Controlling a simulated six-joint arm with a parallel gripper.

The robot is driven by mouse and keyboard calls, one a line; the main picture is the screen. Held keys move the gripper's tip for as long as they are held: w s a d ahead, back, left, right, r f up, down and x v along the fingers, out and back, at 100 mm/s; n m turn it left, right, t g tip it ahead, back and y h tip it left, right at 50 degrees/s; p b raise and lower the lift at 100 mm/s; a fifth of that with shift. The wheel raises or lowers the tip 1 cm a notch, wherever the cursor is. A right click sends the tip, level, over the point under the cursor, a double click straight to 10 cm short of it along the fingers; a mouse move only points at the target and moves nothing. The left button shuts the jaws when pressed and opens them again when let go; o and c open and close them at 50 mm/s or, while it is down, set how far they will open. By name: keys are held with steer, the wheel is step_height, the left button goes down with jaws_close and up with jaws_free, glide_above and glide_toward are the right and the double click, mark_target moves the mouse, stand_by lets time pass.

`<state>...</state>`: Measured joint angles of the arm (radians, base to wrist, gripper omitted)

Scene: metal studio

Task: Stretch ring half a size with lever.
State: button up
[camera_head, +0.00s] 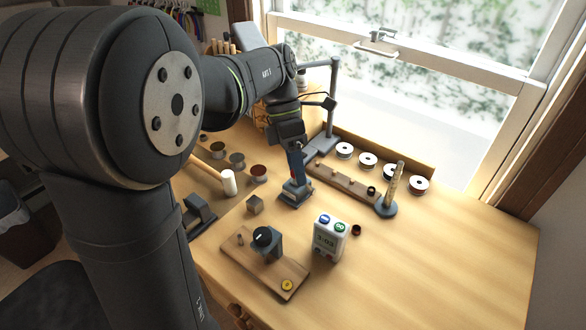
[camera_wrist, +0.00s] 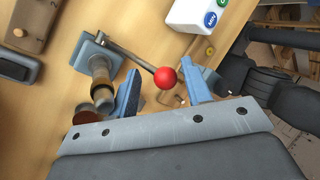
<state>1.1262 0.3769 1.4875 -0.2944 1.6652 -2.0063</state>
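The ring stretcher has a blue-grey base (camera_head: 296,193) and stands on the bench near its middle, below my gripper (camera_head: 296,160). In the wrist view its base (camera_wrist: 93,52) is at upper left, with a stepped metal post (camera_wrist: 101,80) carrying brownish bands. I cannot tell which band, if any, is the ring. A thin lever (camera_wrist: 128,54) runs from the stretcher to a red ball knob (camera_wrist: 165,77). My gripper (camera_wrist: 163,86) is open. Its two blue fingers stand apart, one on each side of the knob. I cannot tell whether either touches it.
A white box with buttons and a display (camera_head: 330,240) stands nearer the front, beside a wooden board (camera_head: 240,250) bearing a dark tool. A tapered rod stand (camera_head: 386,208) is right. The bench's right side is clear.

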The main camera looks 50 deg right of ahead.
steer(key=shift+a, duration=0.15)
steer(key=v, duration=1.2)
steer(key=x, duration=1.2)
steer(key=shift+a, duration=0.1)
steer(key=shift+w, duration=0.1)
